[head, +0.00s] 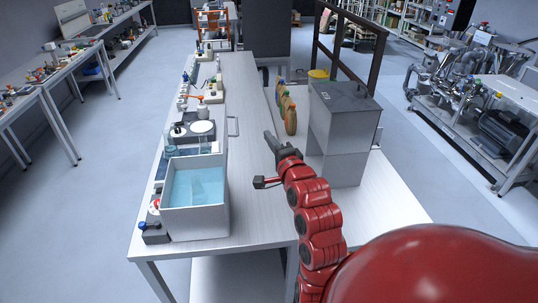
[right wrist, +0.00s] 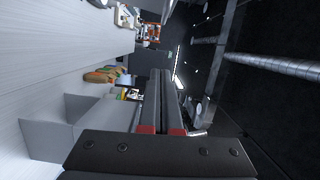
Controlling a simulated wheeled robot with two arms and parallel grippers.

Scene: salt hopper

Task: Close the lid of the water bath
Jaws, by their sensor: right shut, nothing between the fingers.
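The water bath (head: 195,222) is an open white box with blue water in it, at the left front of the bench in the head view. Its top is uncovered and the water shows. A thin handle (head: 237,126) stands out behind its right rear corner; I cannot tell whether the pale surface beside it is the lid. My right gripper (head: 268,137) is shut and empty, right of the bath and apart from it, above the bench. Its two dark fingers lie close together in the right wrist view (right wrist: 161,73). My left gripper is not in view.
A grey box with a dark top (head: 343,130) stands on the bench close to the right of my gripper. Several coloured bottles (head: 287,108) stand behind it. A balance (head: 195,131) and small items line the bench's left edge. The bench (head: 262,205) is bare between bath and grey box.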

